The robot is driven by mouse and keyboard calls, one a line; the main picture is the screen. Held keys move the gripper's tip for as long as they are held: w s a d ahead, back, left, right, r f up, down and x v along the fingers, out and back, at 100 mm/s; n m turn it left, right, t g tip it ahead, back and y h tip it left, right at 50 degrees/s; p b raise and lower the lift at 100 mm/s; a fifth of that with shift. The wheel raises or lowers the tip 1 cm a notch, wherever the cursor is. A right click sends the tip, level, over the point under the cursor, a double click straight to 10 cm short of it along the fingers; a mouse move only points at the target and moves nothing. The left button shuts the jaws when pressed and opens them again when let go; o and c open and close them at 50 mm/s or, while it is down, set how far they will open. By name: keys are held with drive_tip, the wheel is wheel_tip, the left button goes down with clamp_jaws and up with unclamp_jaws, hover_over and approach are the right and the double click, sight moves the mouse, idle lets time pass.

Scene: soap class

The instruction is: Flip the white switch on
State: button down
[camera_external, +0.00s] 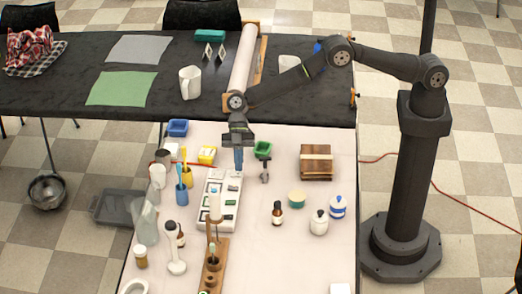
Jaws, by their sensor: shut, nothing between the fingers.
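My gripper (239,166) points straight down over the back right part of a white panel (207,210), with its fingers together and nothing between them. The panel lies on the white table and carries several small dark and light rectangular pieces. A white switch cannot be told apart at this size, nor its position. Whether my fingertips touch the panel cannot be told.
Close to the panel are blue (182,193) and yellow (187,177) cups with brushes at left, a green container (263,149) at back right, and a wooden block (316,162) at right. Several bottles stand at front. The white table's right side (335,260) has free room.

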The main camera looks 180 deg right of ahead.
drive_tip(key=shift+f, duration=0.25)
drive_tip(key=shift+a+f, duration=0.2)
drive_tip(key=shift+f, duration=0.15)
drive_tip(key=shift+d, duration=0.15)
drive_tip(key=shift+d+r, duration=0.25)
drive_tip(key=shift+d, duration=0.45)
drive_tip(key=shift+r, duration=0.1)
